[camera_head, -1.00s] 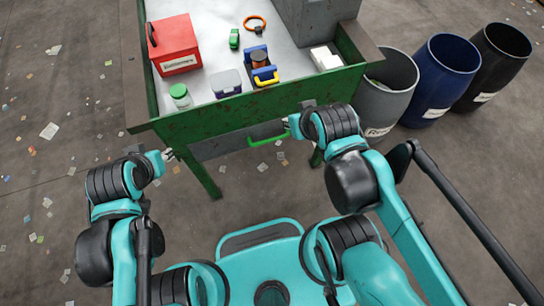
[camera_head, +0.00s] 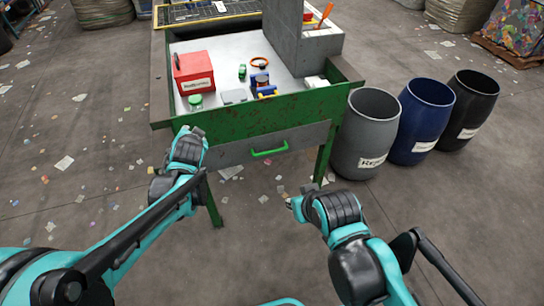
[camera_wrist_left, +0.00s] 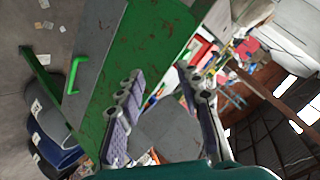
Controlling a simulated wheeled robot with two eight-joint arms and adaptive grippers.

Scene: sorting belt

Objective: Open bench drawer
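The bench drawer (camera_head: 230,151) is a grey front under the green bench apron, with a bright green bar handle (camera_head: 269,152). It looks shut. The handle also shows in the left wrist view (camera_wrist_left: 74,75), left of the fingers. My left gripper (camera_head: 186,131) is at the bench's front left corner, left of the handle. In the left wrist view its two fingers (camera_wrist_left: 160,112) stand apart with nothing seen between them. My right gripper (camera_head: 290,202) is low in front of the bench, below and right of the handle; its fingers are too small to tell open from shut.
On the bench (camera_head: 225,60) are a red box (camera_head: 193,72), a green-lidded jar (camera_head: 195,102), a blue tool (camera_head: 262,85) and an orange ring (camera_head: 260,63). Grey, blue and black barrels (camera_head: 366,135) stand at the right. The floor before the drawer is clear except for litter.

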